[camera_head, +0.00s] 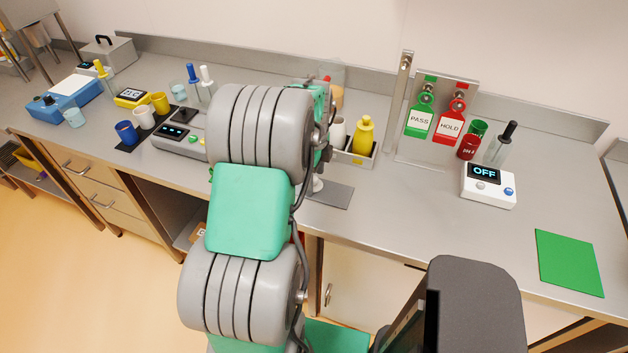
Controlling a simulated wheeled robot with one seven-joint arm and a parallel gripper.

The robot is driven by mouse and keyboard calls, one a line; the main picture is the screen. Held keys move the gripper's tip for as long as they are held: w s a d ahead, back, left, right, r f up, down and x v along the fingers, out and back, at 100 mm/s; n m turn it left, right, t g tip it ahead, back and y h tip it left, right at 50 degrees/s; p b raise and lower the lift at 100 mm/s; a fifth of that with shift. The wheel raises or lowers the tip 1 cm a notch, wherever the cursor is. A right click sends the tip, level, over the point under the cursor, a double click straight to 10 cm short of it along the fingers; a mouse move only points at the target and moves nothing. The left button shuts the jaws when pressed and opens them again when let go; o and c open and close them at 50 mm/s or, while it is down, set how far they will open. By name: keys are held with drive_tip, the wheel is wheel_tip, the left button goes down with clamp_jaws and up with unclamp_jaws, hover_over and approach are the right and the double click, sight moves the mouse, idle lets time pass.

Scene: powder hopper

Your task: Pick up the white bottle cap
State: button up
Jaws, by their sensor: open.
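I cannot clearly make out the white bottle cap. A small white object (317,185) shows just right of my arm, by a grey plate, partly hidden; I cannot tell what it is. A white bottle-like object (338,132) stands in a tray beside a yellow bottle (363,136), and is partly covered by my arm. My arm rises through the middle of the view and reaches over the bench. My gripper is hidden behind the arm's large grey joint, so its place relative to the cap does not show.
The steel bench (410,215) has free room at centre right. A sign stand (432,120), a white OFF box (488,186) and a green mat (569,262) are on the right. Cups, a scale (180,134) and a blue device (60,98) are on the left.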

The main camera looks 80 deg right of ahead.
drive_tip(key=shift+f, duration=0.4)
drive_tip(key=c, duration=1.4)
drive_tip(key=shift+r, duration=0.1)
